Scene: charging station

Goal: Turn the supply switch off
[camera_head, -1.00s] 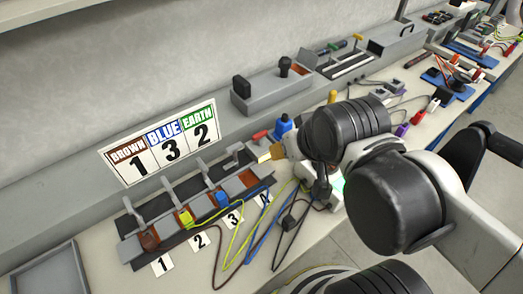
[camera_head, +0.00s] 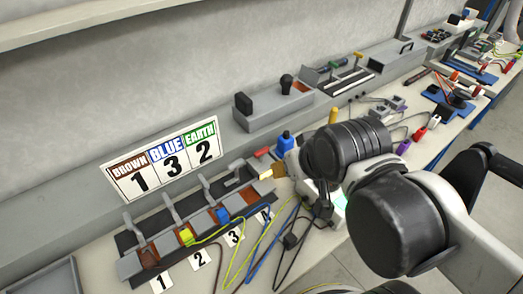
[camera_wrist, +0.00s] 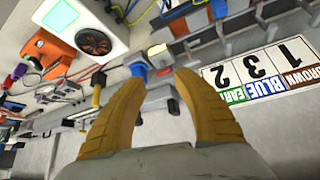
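My gripper (camera_wrist: 160,80) has two yellow fingers, spread apart with a gap between the tips. The levers of this row stand up at a slant. In the wrist view a grey part shows in the gap between the fingers; I cannot tell whether they touch it. No label names the supply switch, so I cannot tell for certain which one it is. My wrist and arm hide part of the bench beside the row.
A sign (camera_head: 160,165) reads brown 1, blue 3, earth 2. A grey box (camera_head: 275,108) with black knobs stands behind. A blue part (camera_head: 285,143) is close to the gripper. Coloured cables (camera_head: 255,250) lie loose in front. A white box with a fan (camera_wrist: 92,42) is at upper left in the wrist view.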

